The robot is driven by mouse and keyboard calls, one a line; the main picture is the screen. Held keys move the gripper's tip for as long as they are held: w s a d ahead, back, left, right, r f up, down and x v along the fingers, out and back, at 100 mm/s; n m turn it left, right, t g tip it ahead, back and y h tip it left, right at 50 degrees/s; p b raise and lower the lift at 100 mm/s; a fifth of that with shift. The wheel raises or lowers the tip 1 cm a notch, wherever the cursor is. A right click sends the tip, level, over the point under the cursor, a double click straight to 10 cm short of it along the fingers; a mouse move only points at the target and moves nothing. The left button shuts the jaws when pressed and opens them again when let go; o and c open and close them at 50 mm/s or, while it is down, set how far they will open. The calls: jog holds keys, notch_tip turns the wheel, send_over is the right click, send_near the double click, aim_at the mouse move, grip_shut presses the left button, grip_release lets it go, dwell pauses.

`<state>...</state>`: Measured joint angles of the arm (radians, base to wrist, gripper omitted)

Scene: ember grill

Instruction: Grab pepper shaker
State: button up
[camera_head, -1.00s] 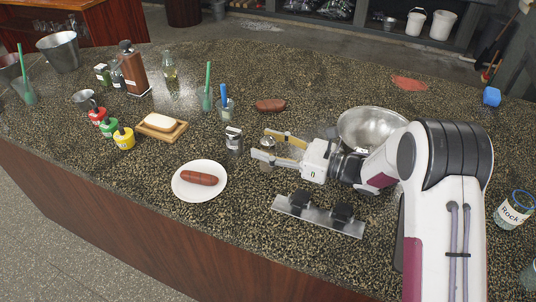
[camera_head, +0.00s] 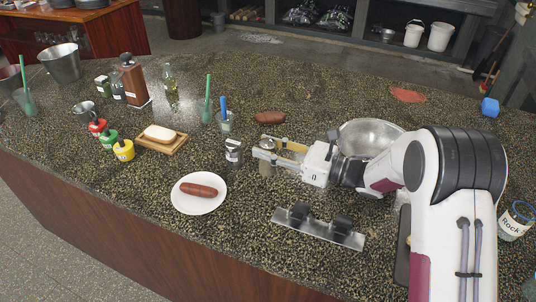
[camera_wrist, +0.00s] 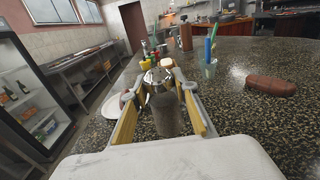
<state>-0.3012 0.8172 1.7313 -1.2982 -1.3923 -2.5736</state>
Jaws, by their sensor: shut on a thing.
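The pepper shaker (camera_head: 266,168) has a shiny metal top and a dark grey-brown body. It is upright between the fingers of my gripper (camera_head: 263,148), over the counter left of the metal bowl. In the wrist view the pepper shaker (camera_wrist: 168,117) fills the space between the yellow-padded fingers of my gripper (camera_wrist: 162,90), and they are shut on it. Whether its base touches the counter is hard to tell.
A second shaker (camera_head: 233,151) with a label stands just left of my fingertips. A white plate (camera_head: 184,205) with a sausage lies front left. A metal bowl (camera_head: 348,135) is behind my wrist. A metal rack (camera_head: 322,229) with black parts lies in front.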

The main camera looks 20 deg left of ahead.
jog(key=shift+r, duration=3.4)
